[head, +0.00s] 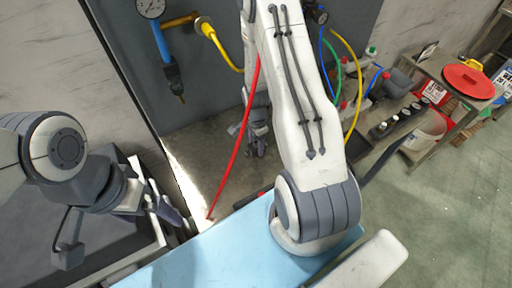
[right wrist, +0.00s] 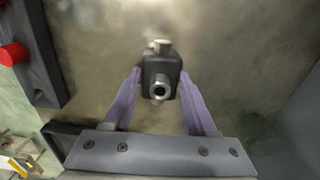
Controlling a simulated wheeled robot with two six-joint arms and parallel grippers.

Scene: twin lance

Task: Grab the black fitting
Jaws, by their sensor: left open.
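In the right wrist view the black fitting (right wrist: 161,72), a dark block with a metal nozzle facing the camera and a metal stub at its top, lies between the purple fingers of my right gripper (right wrist: 160,78). The fingers flank it with what looks like a narrow gap on each side; I see no clear contact. In the head view my right gripper (head: 257,146) is low over the grey-brown surface, partly behind my arm, and the fitting cannot be made out there. My left gripper (head: 168,208) is open and empty at the left, far from the fitting.
A red hose (head: 237,139) hangs down left of my right gripper. A blue hose (head: 162,42) with a dark end hangs by a gauge (head: 150,8). A light-blue surface (head: 205,255) lies in front. A shelf with a red lid (head: 468,81) stands at the right.

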